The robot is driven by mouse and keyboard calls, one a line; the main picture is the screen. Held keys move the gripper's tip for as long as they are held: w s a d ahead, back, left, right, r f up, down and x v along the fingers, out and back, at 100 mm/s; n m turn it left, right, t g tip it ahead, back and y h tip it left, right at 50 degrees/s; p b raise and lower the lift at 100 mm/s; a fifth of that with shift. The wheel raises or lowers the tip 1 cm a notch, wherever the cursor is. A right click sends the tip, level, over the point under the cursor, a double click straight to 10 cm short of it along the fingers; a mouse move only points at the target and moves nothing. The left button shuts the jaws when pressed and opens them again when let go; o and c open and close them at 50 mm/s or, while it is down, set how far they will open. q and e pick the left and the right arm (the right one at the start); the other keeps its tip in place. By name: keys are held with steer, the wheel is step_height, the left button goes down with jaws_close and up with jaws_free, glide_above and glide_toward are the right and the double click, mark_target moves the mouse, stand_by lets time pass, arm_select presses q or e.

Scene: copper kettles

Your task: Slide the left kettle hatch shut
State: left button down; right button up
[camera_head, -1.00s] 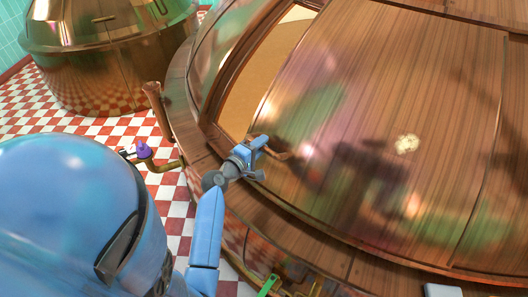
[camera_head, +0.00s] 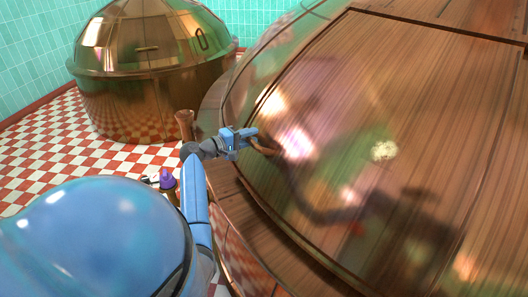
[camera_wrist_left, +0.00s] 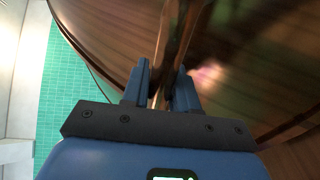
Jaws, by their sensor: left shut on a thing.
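The large near copper kettle (camera_head: 252,215) fills the right of the head view. Its curved, wood-streaked, shiny hatch panel (camera_head: 345,95) reaches the frame edge at its left, and no opening shows there. My left gripper (camera_head: 252,139) is shut on the hatch's bent copper handle (camera_head: 268,149), close to the panel's lower left. In the left wrist view, the blue fingers (camera_wrist_left: 161,88) stand on both sides of the handle bar (camera_wrist_left: 170,50). My right gripper is not in view; a dark reflection of my body shows on the panel.
A second copper kettle (camera_head: 150,75) with a closed-looking dome stands at the back left. Red and white checkered floor (camera_head: 60,150) lies open at the left.

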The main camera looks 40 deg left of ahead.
arm_select(q)
steer(key=shift+a+f, duration=0.15)
steer(key=shift+a, duration=0.75)
steer(key=shift+r, duration=0.35)
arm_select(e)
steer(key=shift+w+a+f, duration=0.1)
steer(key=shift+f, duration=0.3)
